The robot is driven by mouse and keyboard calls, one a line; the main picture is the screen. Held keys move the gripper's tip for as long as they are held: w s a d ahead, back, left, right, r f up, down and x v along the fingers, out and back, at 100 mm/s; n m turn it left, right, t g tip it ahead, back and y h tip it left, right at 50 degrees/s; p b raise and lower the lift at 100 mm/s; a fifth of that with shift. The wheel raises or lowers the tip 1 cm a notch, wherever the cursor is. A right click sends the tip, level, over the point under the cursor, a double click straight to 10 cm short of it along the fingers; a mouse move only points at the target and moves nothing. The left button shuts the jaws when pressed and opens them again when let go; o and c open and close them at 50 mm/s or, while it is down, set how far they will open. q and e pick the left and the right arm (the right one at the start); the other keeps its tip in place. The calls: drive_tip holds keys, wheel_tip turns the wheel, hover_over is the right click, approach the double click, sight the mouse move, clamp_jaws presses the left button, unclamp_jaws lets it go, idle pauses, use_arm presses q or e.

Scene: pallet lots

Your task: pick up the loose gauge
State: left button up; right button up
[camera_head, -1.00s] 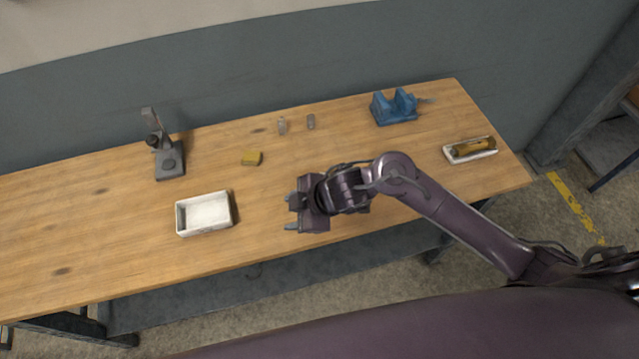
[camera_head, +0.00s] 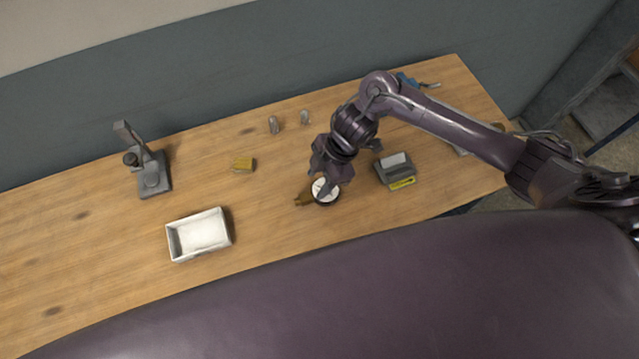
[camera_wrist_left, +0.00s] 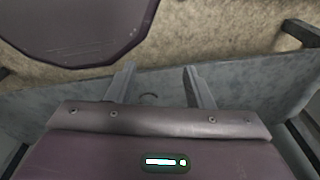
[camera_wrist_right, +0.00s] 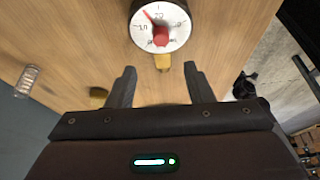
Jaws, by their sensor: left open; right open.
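The loose gauge (camera_head: 325,191) lies on the wooden bench, with a round white dial, dark rim and brass stem (camera_head: 303,199). In the right wrist view the dial (camera_wrist_right: 172,19) shows at the top with a red centre, its stem pointing toward my fingers. My right gripper (camera_head: 327,179) is open over the gauge in the head view, partly covering it. In the right wrist view its empty fingers (camera_wrist_right: 159,70) stand apart on either side of the stem's line. My left gripper (camera_wrist_left: 158,68) is open and empty, facing the bench's dark lower part and the floor.
A white tray (camera_head: 171,245) is left of the gauge. A grey box with a yellow label (camera_head: 394,170) sits close on its right. My right arm mostly hides the blue vise (camera_head: 405,79).

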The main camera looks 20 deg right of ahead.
sight(310, 195)
drive_tip(key=f, duration=0.1)
drive_tip(key=a+f+p, duration=0.1)
drive_tip(key=s+f, duration=0.1)
drive_tip(key=shift+a, duration=0.25)
drive_tip(key=shift+w+a+f, duration=0.15)
drive_tip(key=shift+f, duration=0.35)
drive_tip(key=shift+w+a+f, duration=0.1)
drive_tip(key=shift+a+f, duration=0.05)
drive_tip(key=shift+f, duration=0.55)
use_arm(q)
drive_tip(key=shift+s+r, duration=0.65)
drive_tip(key=shift+s, duration=0.25)
use_arm(e)
clamp_jaws()
